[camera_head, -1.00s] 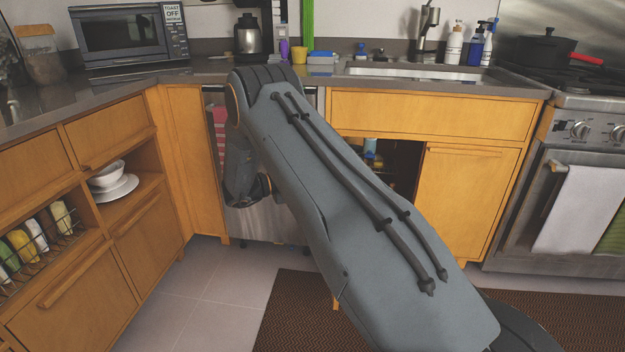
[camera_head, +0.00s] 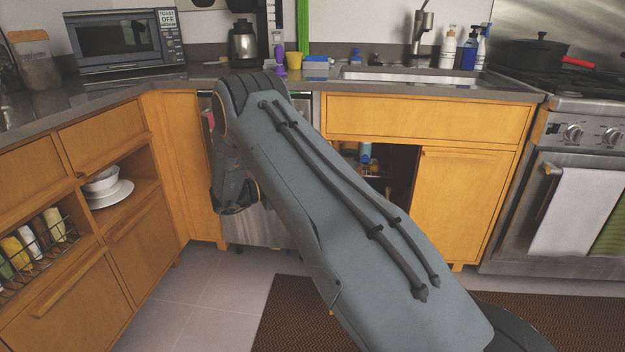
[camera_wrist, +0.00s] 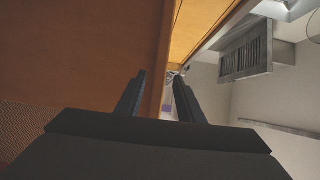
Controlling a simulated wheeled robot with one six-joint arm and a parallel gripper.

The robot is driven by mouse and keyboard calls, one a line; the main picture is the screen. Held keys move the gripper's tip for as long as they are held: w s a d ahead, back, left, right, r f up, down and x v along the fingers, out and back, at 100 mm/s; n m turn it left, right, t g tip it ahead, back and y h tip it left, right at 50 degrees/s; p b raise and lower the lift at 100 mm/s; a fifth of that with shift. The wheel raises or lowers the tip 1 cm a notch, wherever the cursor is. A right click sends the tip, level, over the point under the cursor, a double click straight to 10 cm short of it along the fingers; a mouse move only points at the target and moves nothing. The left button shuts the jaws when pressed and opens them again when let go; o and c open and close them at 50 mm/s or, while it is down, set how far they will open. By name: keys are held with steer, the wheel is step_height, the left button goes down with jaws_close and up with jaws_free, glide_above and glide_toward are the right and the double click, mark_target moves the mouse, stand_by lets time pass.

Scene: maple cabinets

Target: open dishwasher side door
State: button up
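The dishwasher's steel front (camera_head: 270,228) is under the counter, left of the sink cabinet, largely covered by my arm. Right of it is a dark opening (camera_head: 402,165) under the sink with items inside, and a closed wooden door (camera_head: 465,205) beside that. Any door on the opening's left side is hidden behind my arm. In the wrist view, a brown wooden panel (camera_wrist: 80,50) fills the left, and its right edge appears between the fingertips of my gripper (camera_wrist: 159,80). The fingers are apart; contact with the panel cannot be told.
Wooden drawers and a shelf with white bowls (camera_head: 103,186) stand at left. The stove (camera_head: 565,215), with a hanging white towel (camera_head: 578,212), is at right. A brown rug (camera_head: 288,318) lies in front. Tiled floor (camera_head: 195,300) is clear at lower left.

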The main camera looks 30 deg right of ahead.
steer(key=a, duration=0.5)
steer(key=shift+w+a, duration=0.2)
steer(key=shift+a, duration=0.2)
